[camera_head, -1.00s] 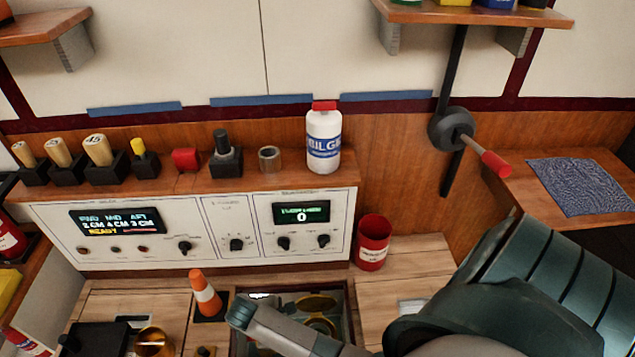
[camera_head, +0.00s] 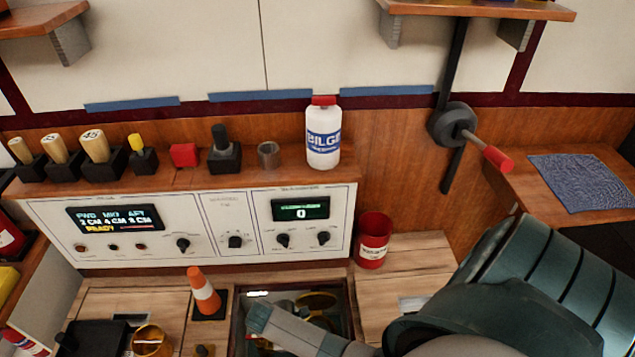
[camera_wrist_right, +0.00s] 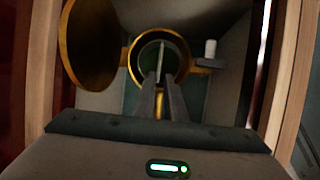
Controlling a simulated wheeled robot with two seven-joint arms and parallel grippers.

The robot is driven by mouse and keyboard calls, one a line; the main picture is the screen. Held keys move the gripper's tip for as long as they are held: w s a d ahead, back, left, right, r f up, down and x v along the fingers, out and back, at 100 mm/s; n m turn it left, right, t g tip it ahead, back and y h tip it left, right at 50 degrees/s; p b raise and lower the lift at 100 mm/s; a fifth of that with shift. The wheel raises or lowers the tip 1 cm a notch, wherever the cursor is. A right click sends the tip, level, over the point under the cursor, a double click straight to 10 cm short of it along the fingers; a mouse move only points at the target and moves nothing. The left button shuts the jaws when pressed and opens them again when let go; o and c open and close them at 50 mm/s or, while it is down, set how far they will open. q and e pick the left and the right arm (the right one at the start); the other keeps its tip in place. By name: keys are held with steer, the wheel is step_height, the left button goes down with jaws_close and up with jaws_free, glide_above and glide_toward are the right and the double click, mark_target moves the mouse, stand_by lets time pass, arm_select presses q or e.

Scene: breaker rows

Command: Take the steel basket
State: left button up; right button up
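The right wrist view shows a round brass-rimmed opening (camera_wrist_right: 131,62) in a recess, with a brass lid (camera_wrist_right: 88,42) swung open at its left. A thin pale upright strip (camera_wrist_right: 162,54) stands in the opening; it may be the steel basket's handle, but the basket's body is too dark to make out. My right gripper (camera_wrist_right: 162,80) points into the opening, its two fingers apart on either side of the strip. I see no clear contact. In the head view my right arm reaches into the open hatch (camera_head: 350,307) and its fingers are hidden. My left gripper is out of view.
The hatch's wooden walls (camera_wrist_right: 284,75) stand close on both sides. An orange cone (camera_head: 203,292) stands left of the hatch, and a red can (camera_head: 373,242) stands behind it at the right. A control panel (camera_head: 130,245) and a white bottle (camera_head: 323,140) are behind.

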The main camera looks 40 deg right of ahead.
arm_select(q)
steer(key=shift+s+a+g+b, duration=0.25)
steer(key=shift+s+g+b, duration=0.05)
arm_select(e)
steer(key=shift+x, duration=2.1)
steer(key=shift+d+f, duration=0.1)
